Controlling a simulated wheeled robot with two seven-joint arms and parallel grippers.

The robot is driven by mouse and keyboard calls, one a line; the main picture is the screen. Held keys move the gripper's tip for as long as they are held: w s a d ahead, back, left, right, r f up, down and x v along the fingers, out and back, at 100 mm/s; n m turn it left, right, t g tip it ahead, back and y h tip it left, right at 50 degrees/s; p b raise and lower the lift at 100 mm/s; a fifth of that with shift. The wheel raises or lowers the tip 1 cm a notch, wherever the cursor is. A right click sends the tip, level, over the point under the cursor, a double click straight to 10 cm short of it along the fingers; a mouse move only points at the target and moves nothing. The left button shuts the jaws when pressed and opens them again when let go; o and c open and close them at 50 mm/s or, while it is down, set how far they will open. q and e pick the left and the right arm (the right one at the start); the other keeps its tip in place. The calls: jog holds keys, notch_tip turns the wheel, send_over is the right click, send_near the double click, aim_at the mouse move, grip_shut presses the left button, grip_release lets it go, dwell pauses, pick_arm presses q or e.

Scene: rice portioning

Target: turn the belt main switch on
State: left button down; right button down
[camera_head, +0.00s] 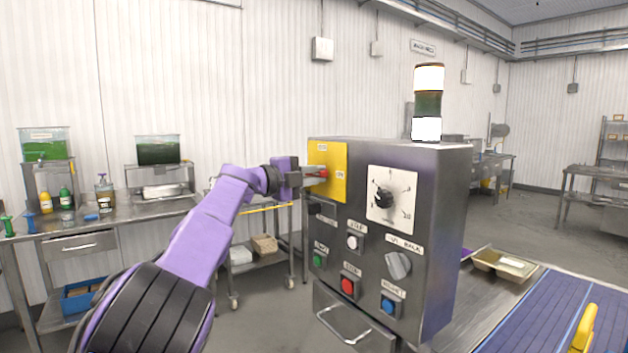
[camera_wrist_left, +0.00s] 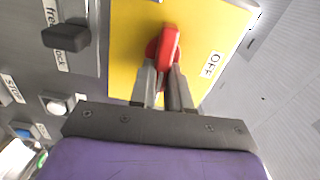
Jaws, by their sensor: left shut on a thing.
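The main switch is a red handle (camera_wrist_left: 168,46) on a yellow plate (camera_head: 341,180) at the upper left of the grey control box (camera_head: 444,220). In the left wrist view the yellow plate (camera_wrist_left: 130,50) carries an OFF label (camera_wrist_left: 211,64) to the right of the handle. My left gripper (camera_head: 312,176) is at the plate, and its fingers (camera_wrist_left: 164,75) are shut on the red handle. In the head view the handle (camera_head: 322,173) is partly hidden by the fingers. My right gripper is not in view.
The box front also has a dial (camera_head: 384,197), a grey knob (camera_head: 398,265), a red button (camera_head: 348,286), a green button (camera_head: 318,261) and a blue button (camera_head: 388,305). A signal lamp (camera_head: 428,103) stands on top. A blue belt (camera_head: 545,310) and tray (camera_head: 503,263) lie right.

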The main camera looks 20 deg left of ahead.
pick_arm(q)
jog(key=shift+f+m, duration=0.25)
jog(key=shift+m, duration=0.25)
jog(key=c, duration=1.1)
grip_release()
jog(key=shift+s+r, duration=0.1)
jog(key=shift+r, duration=0.05)
jog(key=shift+s+a+b, duration=0.1)
jog(key=shift+b, duration=0.3)
jog(key=b+v, duration=0.5)
jog(key=v, duration=0.5)
jog(key=shift+s, duration=0.1)
